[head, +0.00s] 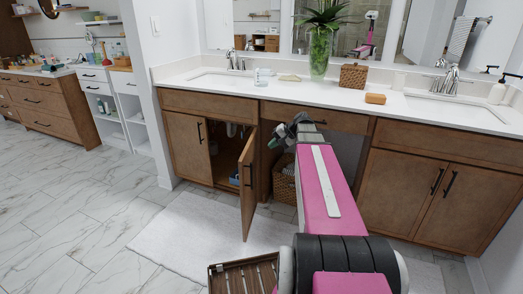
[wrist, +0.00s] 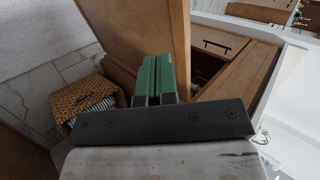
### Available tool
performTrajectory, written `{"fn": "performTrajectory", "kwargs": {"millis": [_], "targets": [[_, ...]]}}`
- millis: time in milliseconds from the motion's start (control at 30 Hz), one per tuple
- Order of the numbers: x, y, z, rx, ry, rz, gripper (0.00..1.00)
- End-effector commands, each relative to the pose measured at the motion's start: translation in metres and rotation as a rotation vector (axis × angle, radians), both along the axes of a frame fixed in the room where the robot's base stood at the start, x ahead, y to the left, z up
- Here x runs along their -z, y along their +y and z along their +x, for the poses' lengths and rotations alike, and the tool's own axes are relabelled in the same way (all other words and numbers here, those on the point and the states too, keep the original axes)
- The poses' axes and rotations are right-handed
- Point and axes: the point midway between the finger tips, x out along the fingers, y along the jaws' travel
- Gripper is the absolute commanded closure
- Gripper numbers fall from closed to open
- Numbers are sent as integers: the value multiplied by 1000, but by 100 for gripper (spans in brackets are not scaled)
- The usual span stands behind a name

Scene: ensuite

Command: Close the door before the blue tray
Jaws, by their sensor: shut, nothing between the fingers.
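In the head view the brown cabinet door (head: 248,184) stands open, swung out from the vanity under the left sink.
A wicker basket (head: 284,179) stands in the open bay right of the door, and also shows in the wrist view (wrist: 93,103). The left cabinet door (head: 188,147) is shut. A white rug (head: 185,232) and a brown slatted box (head: 243,276) lie in front.

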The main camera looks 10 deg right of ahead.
Motion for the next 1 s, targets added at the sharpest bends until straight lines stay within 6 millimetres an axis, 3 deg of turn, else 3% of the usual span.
{"fn": "performTrajectory", "kwargs": {"millis": [500, 733, 1000], "targets": [[64, 63, 28, -2, 2, -2, 100], [62, 90, 40, -2, 0, -3, 100], [62, 97, 43, -1, 1, -3, 100]]}}
